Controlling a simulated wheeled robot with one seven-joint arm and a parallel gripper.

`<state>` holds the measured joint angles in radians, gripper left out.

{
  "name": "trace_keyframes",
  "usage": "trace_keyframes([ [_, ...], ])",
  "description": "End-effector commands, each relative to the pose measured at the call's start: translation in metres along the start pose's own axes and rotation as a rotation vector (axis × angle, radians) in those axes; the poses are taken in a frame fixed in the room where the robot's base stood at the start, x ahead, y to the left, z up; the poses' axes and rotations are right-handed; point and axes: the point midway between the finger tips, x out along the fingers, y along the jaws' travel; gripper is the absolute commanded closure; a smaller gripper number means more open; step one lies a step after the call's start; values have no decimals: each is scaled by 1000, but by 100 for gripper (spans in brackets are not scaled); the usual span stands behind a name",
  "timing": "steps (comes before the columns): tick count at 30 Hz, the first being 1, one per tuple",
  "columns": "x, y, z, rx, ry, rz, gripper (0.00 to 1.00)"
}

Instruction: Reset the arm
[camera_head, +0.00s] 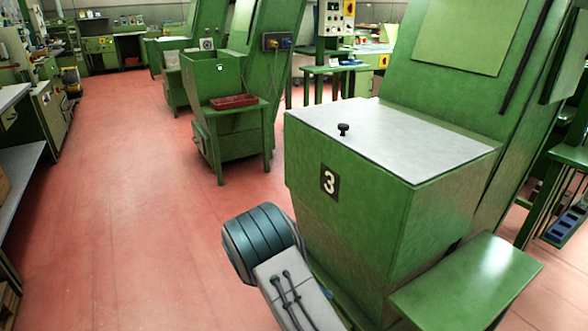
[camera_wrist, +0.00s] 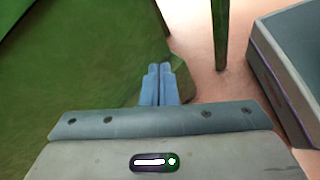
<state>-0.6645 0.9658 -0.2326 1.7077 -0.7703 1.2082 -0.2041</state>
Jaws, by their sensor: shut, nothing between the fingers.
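My gripper (camera_wrist: 157,85) shows in the wrist view at the centre, with its two blue-grey fingers side by side and touching. It is shut and empty. A green machine surface lies behind and to the left of the fingers, and I cannot tell whether they touch it. In the head view, part of my arm (camera_head: 262,243) shows at the bottom centre, folded low beside the green machine marked 3 (camera_head: 345,205). The gripper itself is hidden in the head view.
The machine's grey top (camera_head: 395,135) holds a small black knob (camera_head: 343,129). A green side table (camera_head: 468,285) stands at lower right. A red tray (camera_head: 233,101) rests on a green stand farther back. The reddish floor (camera_head: 125,210) at left is clear.

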Motion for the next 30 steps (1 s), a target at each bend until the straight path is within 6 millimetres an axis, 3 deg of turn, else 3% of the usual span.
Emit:
trace_keyframes([
  [1,-10,7,31,44,35,-44,100],
  [12,-53,10,183,361,276,-332,100],
  [21,-89,-4,298,629,459,-521,100],
  [30,-127,-30,398,901,633,-666,100],
])
